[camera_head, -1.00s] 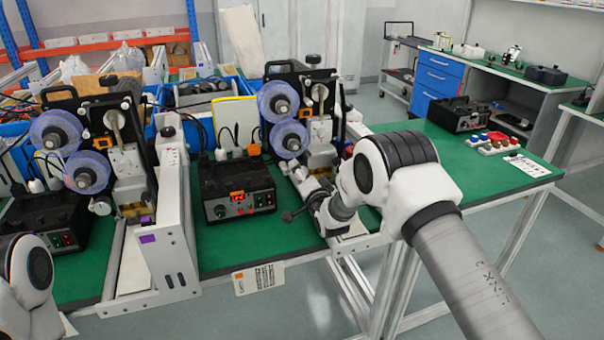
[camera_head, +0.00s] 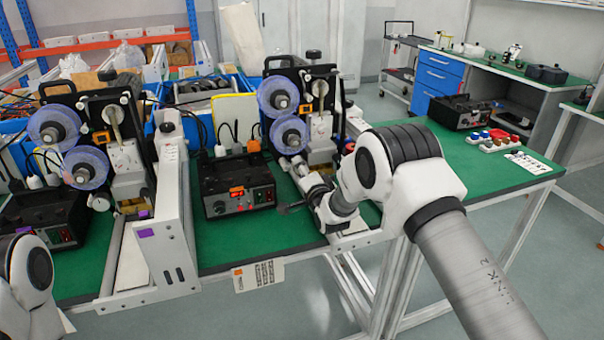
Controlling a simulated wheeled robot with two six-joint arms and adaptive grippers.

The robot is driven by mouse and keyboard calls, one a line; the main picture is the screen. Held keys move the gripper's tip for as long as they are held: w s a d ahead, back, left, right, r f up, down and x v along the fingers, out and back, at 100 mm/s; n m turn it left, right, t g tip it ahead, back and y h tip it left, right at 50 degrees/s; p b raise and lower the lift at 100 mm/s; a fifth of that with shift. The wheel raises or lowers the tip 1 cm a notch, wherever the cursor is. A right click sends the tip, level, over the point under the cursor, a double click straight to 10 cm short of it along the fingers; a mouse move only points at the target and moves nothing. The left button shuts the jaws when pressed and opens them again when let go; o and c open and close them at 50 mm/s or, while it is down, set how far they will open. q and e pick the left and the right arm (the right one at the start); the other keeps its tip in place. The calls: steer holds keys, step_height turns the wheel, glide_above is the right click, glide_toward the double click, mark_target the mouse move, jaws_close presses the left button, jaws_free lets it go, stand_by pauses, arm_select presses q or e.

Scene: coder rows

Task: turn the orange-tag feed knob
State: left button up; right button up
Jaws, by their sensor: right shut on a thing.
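The right-hand coder (camera_head: 318,125) has two blue-violet reels on its left side. Before it stands a black control box (camera_head: 238,190) with an orange tag (camera_head: 237,191) and a lit red display. My right gripper (camera_head: 293,164) reaches in from the right to the low front of this coder, below the lower reel. It is shut on the feed knob there. The knob itself is hidden by the gripper, so its angle cannot be seen. My left arm shows at the lower left edge; its gripper is out of view.
A second coder (camera_head: 118,150) stands at the left behind a white rail post with a purple tag (camera_head: 145,232). Blue bins (camera_head: 205,97) lie behind. The green bench (camera_head: 265,243) is clear in front of the control box. Small coloured parts (camera_head: 492,139) lie far right.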

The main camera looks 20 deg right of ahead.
steer(key=shift+m+b, duration=1.95)
steer(key=shift+m, duration=2.95)
steer(key=o, duration=1.1)
steer(key=s, duration=1.2)
steer(key=shift+d, duration=0.2)
